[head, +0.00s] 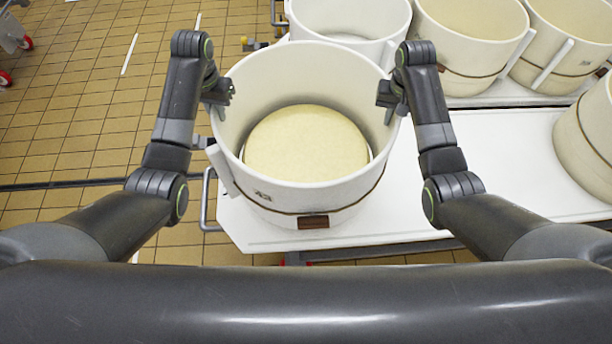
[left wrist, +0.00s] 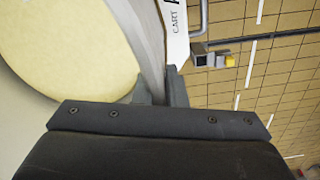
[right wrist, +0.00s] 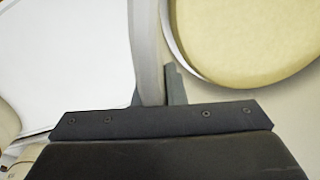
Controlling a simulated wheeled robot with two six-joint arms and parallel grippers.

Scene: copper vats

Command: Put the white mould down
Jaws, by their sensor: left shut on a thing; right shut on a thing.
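The white mould (head: 310,200) is a large round tub with a dark band and a brown tag low on its front. A pale yellow cheese disc (head: 306,143) lies inside it. My left gripper (head: 222,92) is shut on the mould's left wall, and my right gripper (head: 388,94) is shut on its right wall. Both wrist views show the wall between the jaws and the cheese beside it. The mould is upright over the left end of the white table (head: 480,165). Its underside is hidden, so I cannot tell whether it touches the table.
Several similar moulds stand at the back, the nearest (head: 350,18) just behind the held one. Another mould (head: 590,135) stands at the right. The white table between is clear. A metal rail (head: 206,200) is at the table's left end, with tiled floor beyond.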

